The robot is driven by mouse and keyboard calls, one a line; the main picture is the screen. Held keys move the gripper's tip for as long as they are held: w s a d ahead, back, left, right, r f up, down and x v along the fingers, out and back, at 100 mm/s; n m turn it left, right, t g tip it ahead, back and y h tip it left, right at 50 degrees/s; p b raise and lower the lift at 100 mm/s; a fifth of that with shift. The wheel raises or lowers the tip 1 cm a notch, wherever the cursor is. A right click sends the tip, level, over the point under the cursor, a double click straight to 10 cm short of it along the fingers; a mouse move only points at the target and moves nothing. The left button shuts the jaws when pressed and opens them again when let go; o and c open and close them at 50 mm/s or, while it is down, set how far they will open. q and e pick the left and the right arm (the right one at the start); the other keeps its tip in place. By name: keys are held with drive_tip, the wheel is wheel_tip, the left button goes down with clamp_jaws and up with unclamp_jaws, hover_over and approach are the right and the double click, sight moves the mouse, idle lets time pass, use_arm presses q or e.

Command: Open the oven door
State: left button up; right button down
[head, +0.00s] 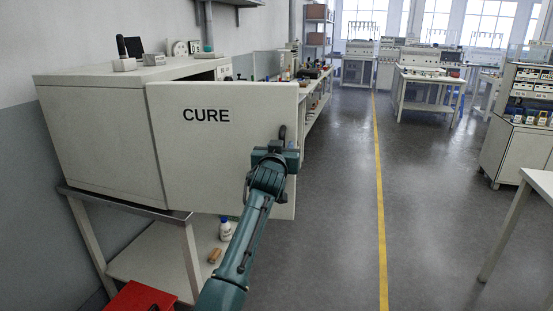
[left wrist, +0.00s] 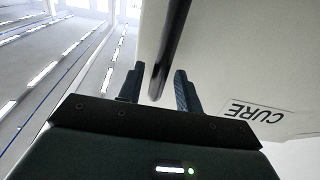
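The oven (head: 100,125) is a pale box on a metal stand at the left of the head view. Its white door (head: 210,165), marked CURE, stands swung out from the body, its right edge well past the oven's side. A dark upright handle (head: 282,131) is near the door's right edge; it also shows in the left wrist view (left wrist: 172,45). My left gripper (head: 278,150) is at the handle. In the left wrist view its fingers (left wrist: 158,90) are apart on both sides of the handle, with visible gaps. My right gripper is not in view.
A red object (head: 140,298) is at the bottom left. A bottle (head: 225,228) and a small brown item (head: 214,255) are on the stand's lower shelf. A workbench runs along the wall behind the door. The floor right of the door is clear around the yellow line (head: 381,200).

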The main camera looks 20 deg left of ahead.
use_arm(q)
drive_tip(key=s+d+b, duration=0.1)
drive_tip(key=s, duration=1.1)
drive_tip(key=shift+s+d, duration=0.15)
drive_tip(key=shift+d, duration=0.2)
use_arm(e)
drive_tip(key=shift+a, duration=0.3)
use_arm(q)
drive_tip(key=shift+a, duration=0.1)
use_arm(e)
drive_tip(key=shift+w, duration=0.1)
